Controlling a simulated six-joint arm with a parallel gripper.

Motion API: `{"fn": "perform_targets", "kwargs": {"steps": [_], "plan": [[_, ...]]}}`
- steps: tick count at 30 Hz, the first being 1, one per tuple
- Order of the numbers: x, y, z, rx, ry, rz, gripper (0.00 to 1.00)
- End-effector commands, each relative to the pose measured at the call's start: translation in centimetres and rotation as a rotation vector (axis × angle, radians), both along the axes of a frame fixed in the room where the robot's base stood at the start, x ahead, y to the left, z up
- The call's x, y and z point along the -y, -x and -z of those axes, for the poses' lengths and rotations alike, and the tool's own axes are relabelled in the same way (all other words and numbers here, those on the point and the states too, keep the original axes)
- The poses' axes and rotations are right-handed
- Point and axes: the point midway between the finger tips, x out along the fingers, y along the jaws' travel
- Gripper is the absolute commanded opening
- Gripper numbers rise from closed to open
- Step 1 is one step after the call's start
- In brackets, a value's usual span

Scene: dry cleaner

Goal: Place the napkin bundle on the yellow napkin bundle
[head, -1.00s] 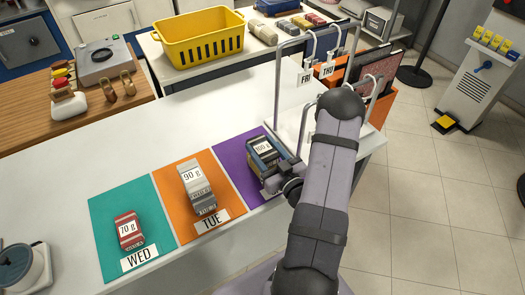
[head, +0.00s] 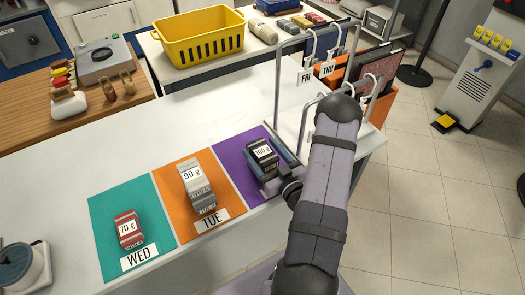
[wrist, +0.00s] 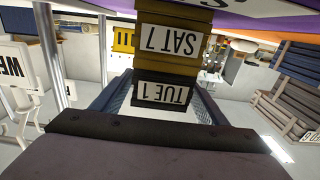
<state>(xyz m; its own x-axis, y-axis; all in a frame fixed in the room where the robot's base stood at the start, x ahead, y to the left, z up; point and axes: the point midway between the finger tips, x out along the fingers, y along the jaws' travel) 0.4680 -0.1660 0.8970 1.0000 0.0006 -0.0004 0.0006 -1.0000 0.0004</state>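In the wrist view, which looks upside down, a dark napkin bundle (wrist: 165,92) with a TUE 1 tag lies against a yellow napkin bundle (wrist: 172,39) with a SAT 7 tag, stacked on it. In the head view the dark bundle (head: 264,152) shows a 100 g label on top, over the purple mat (head: 230,157); the yellow bundle beneath is mostly hidden. My gripper (head: 268,160) has one blue finger on each side of the dark bundle. The fingers look spread, with slight clearance. They also show in the wrist view (wrist: 160,98).
Beside the purple mat are an orange mat (head: 170,190) with a grey 90 g bundle (head: 197,187) and a teal mat (head: 105,215) with a red 70 g bundle (head: 129,230). The counter behind is clear.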

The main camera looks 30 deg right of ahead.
Motion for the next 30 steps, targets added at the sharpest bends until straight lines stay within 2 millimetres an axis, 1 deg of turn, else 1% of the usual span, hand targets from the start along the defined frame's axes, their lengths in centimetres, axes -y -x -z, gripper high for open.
{"fn": "perform_targets", "kwargs": {"steps": [7, 11, 21, 30], "plan": [[0.0, 0.0, -0.5, 0.000, 0.000, 0.000, 0.67], [0.2, 1.2, -0.1, -0.002, 0.000, 0.004, 0.67], [0.2, 6.2, -0.1, 0.000, -0.003, 0.007, 0.67], [0.2, 9.9, -0.3, -0.002, -0.001, 0.005, 0.67]]}}
